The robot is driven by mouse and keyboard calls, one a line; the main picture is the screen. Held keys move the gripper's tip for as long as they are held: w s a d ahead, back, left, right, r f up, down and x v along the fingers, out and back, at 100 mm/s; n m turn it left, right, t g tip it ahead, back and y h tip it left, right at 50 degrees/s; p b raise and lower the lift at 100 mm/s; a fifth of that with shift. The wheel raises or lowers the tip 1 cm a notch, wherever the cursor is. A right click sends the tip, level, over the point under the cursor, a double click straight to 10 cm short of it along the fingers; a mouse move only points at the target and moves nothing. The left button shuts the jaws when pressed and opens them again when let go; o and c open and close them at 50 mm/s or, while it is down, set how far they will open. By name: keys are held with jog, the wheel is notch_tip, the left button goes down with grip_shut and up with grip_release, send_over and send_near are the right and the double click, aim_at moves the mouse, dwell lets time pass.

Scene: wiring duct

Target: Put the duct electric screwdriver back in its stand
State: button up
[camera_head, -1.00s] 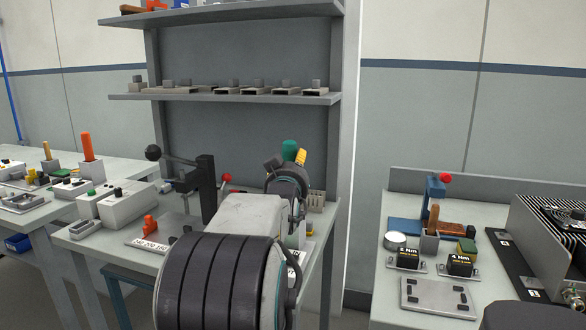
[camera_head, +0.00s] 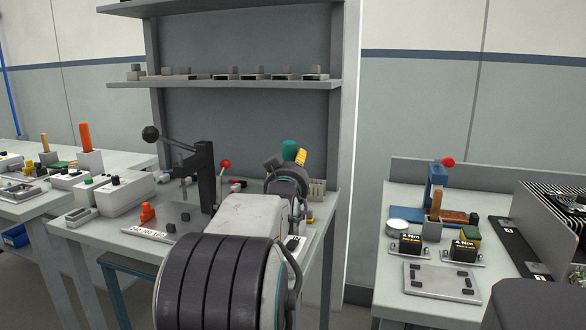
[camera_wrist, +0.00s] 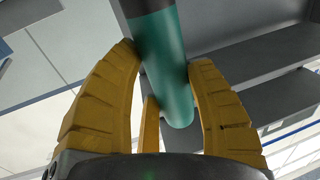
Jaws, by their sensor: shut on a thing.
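My gripper (camera_head: 295,154) is shut on a green cylindrical tool, which I take to be the electric screwdriver (camera_head: 289,148). In the wrist view the yellow fingers of my gripper (camera_wrist: 165,78) close around the green body (camera_wrist: 181,105), which has a dark section at its upper end. The tool is held up over the bench in front of the shelf; my arm hides its lower part in the head view. I cannot tell for certain which holder is its stand.
A grey bench (camera_head: 100,233) holds a black lever press (camera_head: 207,180) and an orange piece (camera_head: 148,212). The right bench (camera_head: 375,240) carries a blue fixture (camera_head: 437,185), two black "4 Nm" blocks (camera_head: 466,246) and a grey plate (camera_head: 442,282). A shelf (camera_head: 225,85) rises behind. A gap separates the benches.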

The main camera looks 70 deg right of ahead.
jog(key=shift+f+b, duration=1.25)
jog(key=shift+f, duration=0.05)
jog(key=o, duration=1)
jog(key=shift+o, duration=1.4)
jog(key=shift+f, duration=0.1)
jog(key=v, duration=1.2)
